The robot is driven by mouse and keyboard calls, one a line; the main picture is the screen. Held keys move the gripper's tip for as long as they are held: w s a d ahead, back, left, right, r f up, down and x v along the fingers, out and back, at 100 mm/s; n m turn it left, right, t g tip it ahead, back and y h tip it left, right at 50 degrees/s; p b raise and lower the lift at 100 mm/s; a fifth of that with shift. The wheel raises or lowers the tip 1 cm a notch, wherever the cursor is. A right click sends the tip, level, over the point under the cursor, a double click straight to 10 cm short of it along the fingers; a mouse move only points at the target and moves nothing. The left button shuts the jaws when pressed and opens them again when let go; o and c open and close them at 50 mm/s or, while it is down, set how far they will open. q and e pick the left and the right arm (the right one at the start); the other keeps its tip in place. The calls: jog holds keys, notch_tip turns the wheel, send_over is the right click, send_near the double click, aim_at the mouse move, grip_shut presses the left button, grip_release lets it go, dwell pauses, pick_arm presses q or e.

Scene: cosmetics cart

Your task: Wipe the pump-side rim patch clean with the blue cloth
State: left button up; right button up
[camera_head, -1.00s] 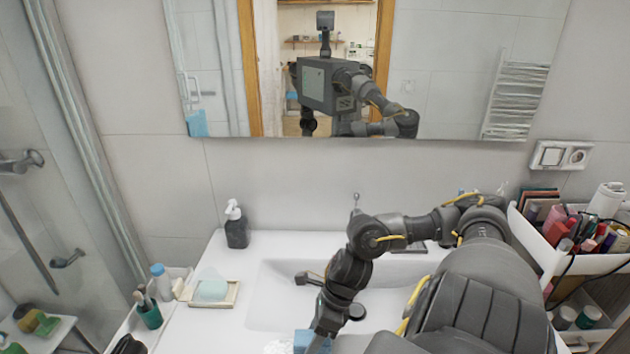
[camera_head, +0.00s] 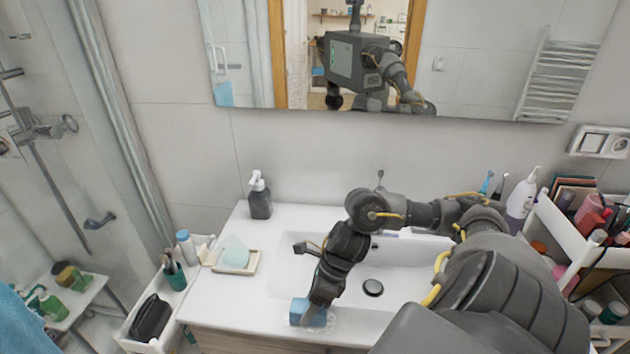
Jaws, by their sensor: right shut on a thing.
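My right gripper (camera_head: 314,304) points down at the front rim of the white sink (camera_head: 218,300). It is shut on the blue cloth (camera_head: 307,314), which looks like a small folded block and is pressed on or just above the rim. A faint whitish patch (camera_head: 331,319) shows around the cloth; the cloth and gripper cover part of it. The dark pump bottle (camera_head: 260,200) with a white head stands at the back left of the sink. My left gripper is not in view.
A soap dish (camera_head: 248,266) with pale soap sits at the counter's left. A black pouch (camera_head: 150,318) and bottles lie in a side tray. A crowded white cosmetics cart (camera_head: 560,232) stands at the right.

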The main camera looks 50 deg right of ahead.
jog(key=shift+w+a+f, duration=0.1)
jog(key=shift+w+a, duration=0.6)
jog(key=shift+w, duration=0.3)
jog(key=shift+w+a+f, duration=0.1)
jog(key=shift+w+a, duration=0.55)
jog(key=shift+w, duration=0.3)
jog(key=shift+s+d+f+b, duration=0.1)
jog(key=shift+s+d+b, duration=0.4)
jog(key=shift+s, duration=0.25)
jog(key=shift+s+d+b, duration=0.35)
jog(key=shift+s+d, duration=0.2)
jog(key=shift+s, duration=0.15)
jog(key=shift+s+d, duration=0.35)
jog(key=shift+s, duration=0.25)
jog(key=shift+b, duration=0.3)
jog(key=s+d+b, duration=0.2)
jog(key=s+b, duration=0.1)
jog(key=shift+d+f, duration=0.1)
jog(key=shift+d, duration=0.1)
jog(key=shift+s+d+r+b, duration=0.15)
jog(key=shift+s+r+b, duration=0.05)
jog(key=shift+s+b, duration=0.25)
